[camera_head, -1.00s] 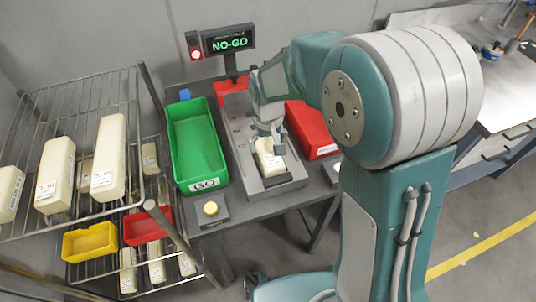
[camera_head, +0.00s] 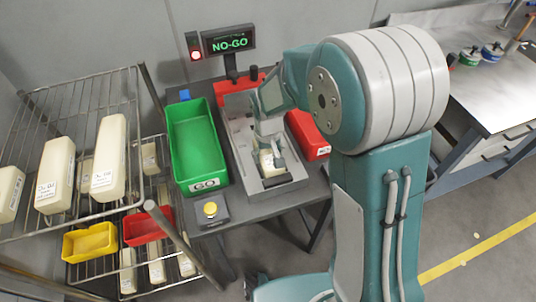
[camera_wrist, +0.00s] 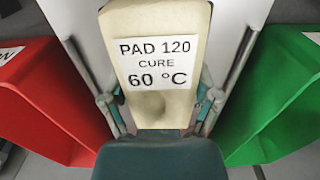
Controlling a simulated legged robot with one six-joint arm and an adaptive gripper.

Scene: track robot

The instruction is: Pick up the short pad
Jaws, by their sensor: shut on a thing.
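The cream pad (camera_head: 267,163) lies in the grey gauge fixture (camera_head: 284,186) on the table, under my gripper (camera_head: 270,145). In the wrist view the pad (camera_wrist: 155,25) carries a white label reading "PAD 120 CURE 60 °C". My gripper (camera_wrist: 160,108) has one finger on each side of the pad and is shut on it. The pad still sits down in the fixture. My gripper and wrist hide part of it. The display (camera_head: 228,41) above the fixture reads NO-GO.
A green GO bin (camera_head: 197,145) stands left of the fixture and a red bin (camera_head: 307,135) right of it. A yellow button (camera_head: 210,208) is at the front. A wire rack (camera_head: 80,209) with several pads and small yellow and red trays stands at the left.

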